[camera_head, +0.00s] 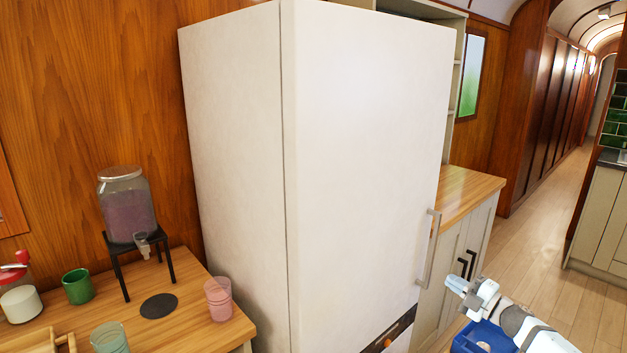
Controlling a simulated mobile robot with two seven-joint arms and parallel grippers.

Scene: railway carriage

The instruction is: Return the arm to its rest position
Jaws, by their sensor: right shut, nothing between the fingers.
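My right gripper (459,286) shows at the lower right, with my white and grey arm reaching in from the bottom right corner. Its fingers are shut with nothing between them, close to the front of a tall white fridge (365,150). The fridge's upper door is closed, and its vertical metal handle (430,250) is just left of and above the gripper. The gripper appears apart from the handle. My left gripper is not in view.
A wooden counter (200,325) at lower left holds a drink dispenser (128,205) on a black stand, a green cup (77,287), a pink cup (218,298) and a black disc (158,306). Wooden floor (535,245) lies open at right, leading into a corridor.

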